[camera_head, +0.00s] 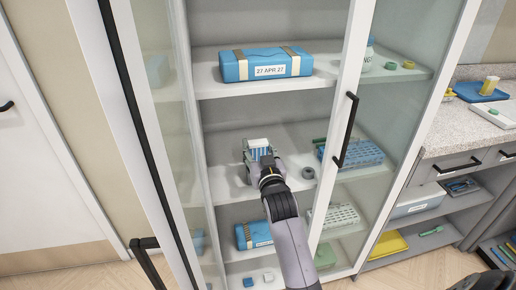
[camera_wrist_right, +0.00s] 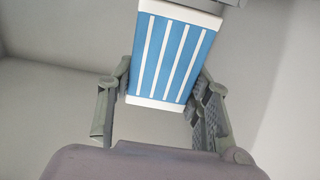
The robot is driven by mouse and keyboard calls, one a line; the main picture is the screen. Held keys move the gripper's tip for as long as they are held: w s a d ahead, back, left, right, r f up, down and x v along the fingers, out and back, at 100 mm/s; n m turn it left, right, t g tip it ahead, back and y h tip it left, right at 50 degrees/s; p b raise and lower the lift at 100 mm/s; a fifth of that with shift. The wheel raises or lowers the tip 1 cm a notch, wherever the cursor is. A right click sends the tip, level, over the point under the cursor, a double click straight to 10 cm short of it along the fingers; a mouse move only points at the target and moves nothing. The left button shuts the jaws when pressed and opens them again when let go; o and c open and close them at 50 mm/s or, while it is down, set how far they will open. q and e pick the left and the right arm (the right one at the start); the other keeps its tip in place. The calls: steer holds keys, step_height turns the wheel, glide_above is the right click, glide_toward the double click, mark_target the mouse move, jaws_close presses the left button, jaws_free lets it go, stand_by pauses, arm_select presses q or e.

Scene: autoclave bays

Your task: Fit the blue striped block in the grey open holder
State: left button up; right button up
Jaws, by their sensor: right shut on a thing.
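The blue striped block (camera_wrist_right: 172,55), blue with white stripes and white ends, sits between the fingers of my right gripper (camera_wrist_right: 164,80) in the right wrist view. My right gripper (camera_head: 261,160) is shut on the block, inside the open cabinet at the middle shelf. In the head view the block (camera_head: 260,149) shows just beyond the gripper. I cannot clearly make out the grey open holder; the block and gripper hide part of the shelf behind them. My left gripper is not in view.
A grey ring (camera_head: 308,172) lies right of my gripper on the middle shelf (camera_head: 228,185). A blue wrapped pack (camera_head: 265,66) is on the shelf above. A glass door with a black handle (camera_head: 347,130) stands to the right, with a blue rack (camera_head: 355,154) behind it.

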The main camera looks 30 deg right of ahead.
mark_target(258, 157)
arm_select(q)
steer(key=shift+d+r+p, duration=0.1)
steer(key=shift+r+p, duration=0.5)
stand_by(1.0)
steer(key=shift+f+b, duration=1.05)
arm_select(e)
steer(key=shift+f, duration=1.6)
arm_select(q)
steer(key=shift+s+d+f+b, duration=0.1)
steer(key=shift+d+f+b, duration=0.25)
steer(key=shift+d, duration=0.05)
arm_select(e)
steer(key=shift+f, duration=0.65)
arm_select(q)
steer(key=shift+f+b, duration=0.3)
arm_select(e)
steer(key=shift+f, duration=0.4)
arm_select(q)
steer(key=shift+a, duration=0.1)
arm_select(e)
steer(key=o, duration=1.3)
steer(key=shift+s, duration=0.25)
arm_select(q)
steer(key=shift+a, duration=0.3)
arm_select(e)
steer(key=v, duration=0.7)
steer(key=shift+s+a, duration=0.1)
steer(key=shift+s, duration=0.2)
